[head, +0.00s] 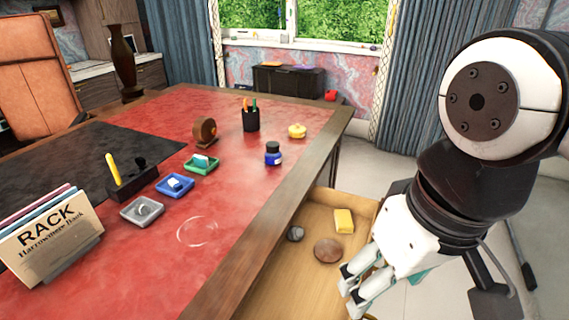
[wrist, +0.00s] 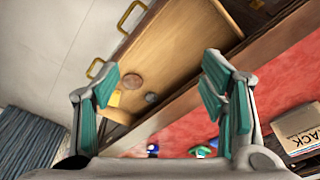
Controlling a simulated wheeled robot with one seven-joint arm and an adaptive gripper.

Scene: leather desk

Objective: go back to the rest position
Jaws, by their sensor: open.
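My gripper (head: 352,285) is at the lower right of the head view, above the open wooden drawer (head: 262,285). In the wrist view my gripper (wrist: 160,85) shows its teal finger pads spread wide apart with nothing between them. The drawer holds a yellow block (head: 344,220), a round brown disc (head: 327,250) and a small grey object (head: 295,233). The gripper touches none of these as far as I can see. Part of the drawer is hidden behind my gripper in the head view.
The red leather desk (head: 215,235) carries a rack of papers (head: 50,240), small trays, including a blue tray (head: 174,185), an ink bottle (head: 273,153), a yellow pot (head: 297,131) and a pen cup (head: 250,119). Pale floor (head: 400,160) beyond the drawer is clear.

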